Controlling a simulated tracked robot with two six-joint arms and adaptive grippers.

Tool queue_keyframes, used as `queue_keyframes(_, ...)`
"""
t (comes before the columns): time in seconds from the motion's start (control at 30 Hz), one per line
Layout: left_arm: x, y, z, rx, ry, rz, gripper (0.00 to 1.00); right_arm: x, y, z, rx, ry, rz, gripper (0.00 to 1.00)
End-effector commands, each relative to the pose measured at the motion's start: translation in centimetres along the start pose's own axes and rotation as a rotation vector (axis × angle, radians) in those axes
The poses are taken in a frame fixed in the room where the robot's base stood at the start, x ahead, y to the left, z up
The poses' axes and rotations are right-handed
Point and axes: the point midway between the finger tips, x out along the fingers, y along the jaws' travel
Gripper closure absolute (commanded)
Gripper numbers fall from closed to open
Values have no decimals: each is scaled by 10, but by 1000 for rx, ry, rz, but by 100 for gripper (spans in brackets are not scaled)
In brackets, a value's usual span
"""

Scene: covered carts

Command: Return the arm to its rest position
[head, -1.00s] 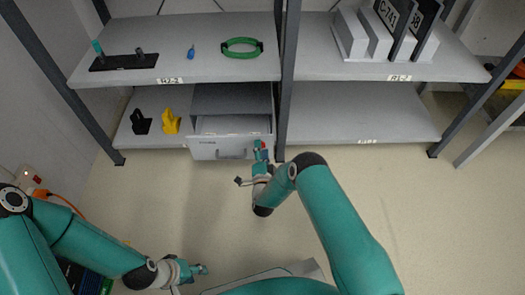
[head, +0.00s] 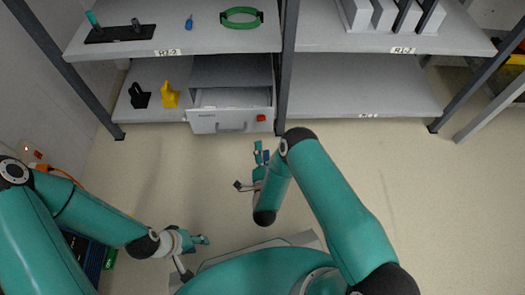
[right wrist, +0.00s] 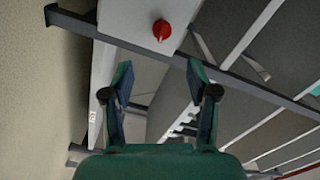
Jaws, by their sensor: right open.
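My right gripper (head: 262,154) is open and empty, over the floor in front of the drawer. In the right wrist view its two fingers (right wrist: 160,90) stand apart with nothing between them. The red knob (right wrist: 161,30) lies beyond them, apart from the fingertips. My left gripper (head: 203,240) is low at the left in the head view; its jaw opening is too small to tell. The grey drawer (head: 207,124) on the lower shelf is pulled out, with its handle and the red knob (head: 261,118) on its front.
A rack has an upper shelf (head: 215,40) and a lower shelf (head: 360,95). A black object (head: 139,95) and a yellow object (head: 170,95) stand left of the drawer. A rack post (head: 286,70) stands right of the drawer.

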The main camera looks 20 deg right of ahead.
Motion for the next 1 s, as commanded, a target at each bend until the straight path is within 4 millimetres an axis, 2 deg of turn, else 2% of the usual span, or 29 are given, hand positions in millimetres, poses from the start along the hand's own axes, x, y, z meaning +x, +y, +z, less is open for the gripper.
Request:
queue_keyframes(0.43,0,0,0,0,0,0,60,0,0,0,0,1,0,41)
queue_keyframes(0.53,-1,0,0,0,0,0,60,5,-3,-6,1,13,-3,41)
queue_keyframes(0.67,-2,1,0,0,0,0,60,25,-23,-29,11,62,-33,41)
queue_keyframes(0.83,-6,2,0,0,0,0,60,53,-62,-80,19,74,-18,41)
queue_keyframes(0.93,-9,3,0,0,0,0,60,55,-63,-90,-44,-61,116,41)
queue_keyframes(1.0,-10,4,0,0,0,0,60,43,-56,-86,-114,-194,220,41)
